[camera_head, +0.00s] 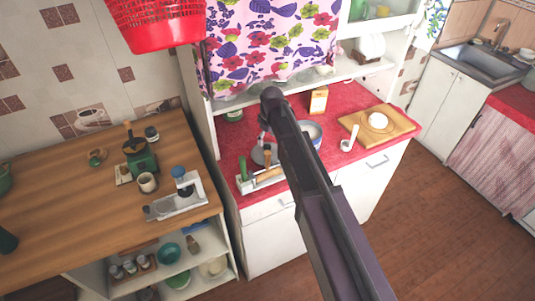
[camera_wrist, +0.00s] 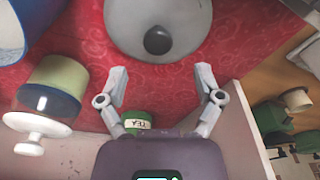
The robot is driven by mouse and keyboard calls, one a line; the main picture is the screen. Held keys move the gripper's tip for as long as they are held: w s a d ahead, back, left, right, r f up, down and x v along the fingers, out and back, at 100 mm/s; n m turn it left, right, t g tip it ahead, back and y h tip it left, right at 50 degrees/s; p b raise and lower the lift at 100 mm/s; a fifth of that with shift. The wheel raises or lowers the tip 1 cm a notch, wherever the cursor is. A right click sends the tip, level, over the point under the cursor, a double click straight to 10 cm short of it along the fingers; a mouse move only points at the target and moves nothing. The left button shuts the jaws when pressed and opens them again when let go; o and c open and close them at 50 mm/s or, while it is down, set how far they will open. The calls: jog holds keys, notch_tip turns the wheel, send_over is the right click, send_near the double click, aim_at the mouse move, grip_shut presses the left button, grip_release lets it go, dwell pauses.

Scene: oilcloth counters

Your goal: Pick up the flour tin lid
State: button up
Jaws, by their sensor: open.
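In the wrist view a round grey lid with a black knob (camera_wrist: 157,42) shows at the top middle over the red cloth. I take it for the flour tin lid; no label shows, and its upper edge is cut off. My gripper (camera_wrist: 162,80) is open and empty. Its two fingers are spread wide, below the lid in the picture and apart from the knob. In the head view my dark arm crosses the middle of the counter and my gripper cannot be made out clearly behind it. A grey round thing (camera_head: 265,156) beside the arm may be the same lid.
A white cabinet edge (camera_wrist: 245,125) is at right. The cutting board (camera_head: 393,122) lies right on the red counter.

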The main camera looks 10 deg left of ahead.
aim_at(267, 146)
jog(key=shift+w+d+f+b, duration=0.1)
jog(key=shift+d+f+b, duration=0.05)
jog(key=shift+f+b, duration=2.2)
jog(key=shift+f, duration=0.15)
grip_shut()
